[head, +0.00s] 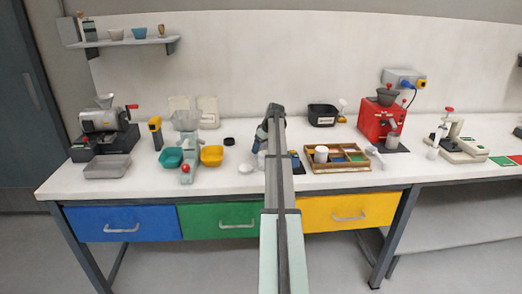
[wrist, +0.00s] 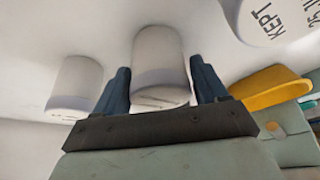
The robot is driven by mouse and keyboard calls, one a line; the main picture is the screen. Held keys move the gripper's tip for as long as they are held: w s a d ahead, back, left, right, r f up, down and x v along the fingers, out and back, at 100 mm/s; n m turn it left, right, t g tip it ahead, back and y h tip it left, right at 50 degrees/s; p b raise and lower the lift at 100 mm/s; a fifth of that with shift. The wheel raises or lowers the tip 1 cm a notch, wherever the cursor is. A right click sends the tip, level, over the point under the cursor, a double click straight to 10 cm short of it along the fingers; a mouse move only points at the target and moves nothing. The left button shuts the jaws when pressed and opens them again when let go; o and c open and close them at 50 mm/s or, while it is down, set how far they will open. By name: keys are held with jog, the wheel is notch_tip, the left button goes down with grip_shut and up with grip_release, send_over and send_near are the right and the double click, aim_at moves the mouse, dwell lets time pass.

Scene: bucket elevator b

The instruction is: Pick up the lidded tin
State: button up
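My gripper (wrist: 160,62) shows in the wrist view with its two dark blue fingers spread apart. A white cylinder with a grey-shaded end (wrist: 160,50), likely the lidded tin, appears between them. Any gap to the fingers is very thin, and I cannot tell contact. A similar white cylinder (wrist: 75,85) stands to the left, apart from the fingers. In the head view my gripper (head: 262,137) is over the middle of the bench, partly hidden by my arm. A small pale cylinder (head: 261,160) shows just below it.
A white container marked "KEPT" (wrist: 280,18) is at the wrist view's upper right, above a yellow edge (wrist: 268,88). A wooden tray (head: 363,166) lies right of my arm. A small white round item (head: 245,168), a black disc (head: 229,141) and a yellow bowl (head: 211,155) are left.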

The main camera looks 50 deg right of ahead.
jog(key=c, duration=0.8)
